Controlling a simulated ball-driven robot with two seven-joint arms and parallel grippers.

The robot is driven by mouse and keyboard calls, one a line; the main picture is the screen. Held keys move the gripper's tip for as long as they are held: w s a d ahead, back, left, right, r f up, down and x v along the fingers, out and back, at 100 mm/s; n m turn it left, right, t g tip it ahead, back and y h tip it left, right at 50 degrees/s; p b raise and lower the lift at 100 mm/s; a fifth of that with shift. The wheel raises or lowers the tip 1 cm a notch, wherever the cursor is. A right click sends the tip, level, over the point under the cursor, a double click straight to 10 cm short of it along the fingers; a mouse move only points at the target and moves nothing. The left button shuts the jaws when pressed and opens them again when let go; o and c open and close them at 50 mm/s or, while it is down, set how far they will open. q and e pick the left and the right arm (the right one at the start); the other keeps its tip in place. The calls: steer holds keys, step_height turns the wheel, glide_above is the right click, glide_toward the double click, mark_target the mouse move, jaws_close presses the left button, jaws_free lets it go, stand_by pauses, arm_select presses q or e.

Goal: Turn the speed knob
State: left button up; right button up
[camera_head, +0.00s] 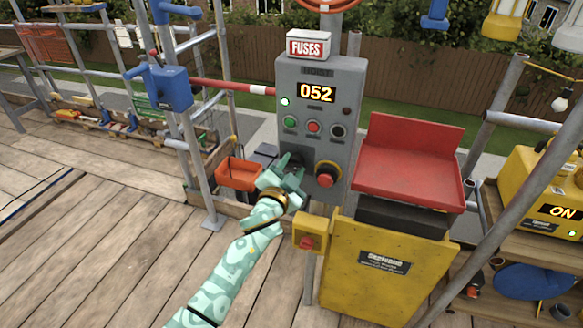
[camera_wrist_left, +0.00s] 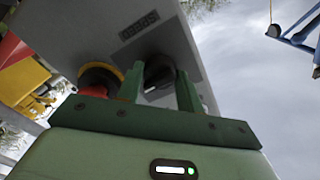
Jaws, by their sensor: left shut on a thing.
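The grey hoist control box (camera_head: 345,75) stands upright in the middle of the head view, its display reading 052. My left gripper (camera_head: 291,168) is at the lower left of its front face. The black speed knob (camera_wrist_left: 158,72) sits on the grey panel in the left wrist view, between the two green fingers of my left gripper (camera_wrist_left: 160,83), which is shut on it. In the head view the gripper mostly hides the knob. My right gripper is in neither view.
A red emergency button (camera_head: 326,175) on a yellow ring is just right of the knob. Below are a yellow machine (camera_head: 370,275) with a red hopper (camera_head: 410,160) and a small yellow switch box (camera_head: 310,232). An orange bin (camera_head: 238,173) stands left; scaffold poles surround the plank deck.

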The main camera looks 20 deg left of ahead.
arm_select(q)
steer(key=shift+m, duration=0.4)
steer(key=o, duration=1)
steer(key=shift+s, duration=0.15)
steer(key=shift+s, duration=0.35)
steer(key=s, duration=0.5)
steer(key=s+p, duration=0.1)
steer(key=s, duration=0.9)
steer(key=shift+s+a, duration=0.2)
steer(key=shift+a, duration=0.05)
